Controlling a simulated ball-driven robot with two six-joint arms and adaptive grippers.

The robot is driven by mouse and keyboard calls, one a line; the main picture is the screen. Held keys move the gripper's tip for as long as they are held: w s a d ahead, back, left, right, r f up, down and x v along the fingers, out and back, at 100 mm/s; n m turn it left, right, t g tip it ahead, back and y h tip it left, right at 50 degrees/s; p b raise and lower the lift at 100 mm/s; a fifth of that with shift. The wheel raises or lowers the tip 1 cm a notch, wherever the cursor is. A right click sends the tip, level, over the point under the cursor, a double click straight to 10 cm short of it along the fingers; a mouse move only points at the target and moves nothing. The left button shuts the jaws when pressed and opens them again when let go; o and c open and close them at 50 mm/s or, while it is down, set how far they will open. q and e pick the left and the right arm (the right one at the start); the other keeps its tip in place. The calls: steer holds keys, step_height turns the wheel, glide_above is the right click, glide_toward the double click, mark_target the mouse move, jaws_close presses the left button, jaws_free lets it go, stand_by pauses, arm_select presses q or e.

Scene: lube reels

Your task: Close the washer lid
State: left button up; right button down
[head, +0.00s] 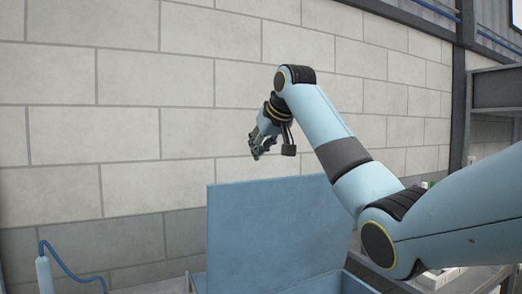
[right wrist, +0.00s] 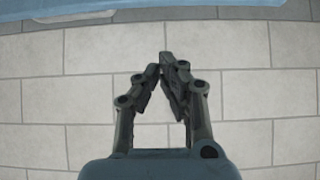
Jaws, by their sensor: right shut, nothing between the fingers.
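The washer lid (head: 272,232) is a flat blue panel standing upright, open, in the lower middle of the head view. The blue washer body (head: 352,284) shows only in part at the bottom edge. My right gripper (head: 257,152) hangs above the lid's top edge, apart from it in the picture, with the block wall behind. In the right wrist view my right gripper (right wrist: 166,62) is shut and empty, its fingertips close together before the blocks. A blue strip (right wrist: 200,4) crosses the top of that view, probably the lid. My left gripper is not in view.
The grey block wall (head: 110,130) stands behind the lid. A blue hose on a light blue upright (head: 44,274) is at lower left. A dark post (head: 462,90) and a grey shelf (head: 498,90) stand at right. Air left of the lid looks free.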

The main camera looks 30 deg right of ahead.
steer(key=a+p+x, duration=0.1)
steer(key=p+x, duration=0.1)
steer(key=x, duration=0.5)
steer(key=p, duration=0.2)
glide_above(257, 196)
steer(key=w, duration=0.1)
steer(key=shift+d+f, duration=0.35)
steer(key=shift+f, duration=0.05)
steer(key=shift+w+f, duration=0.1)
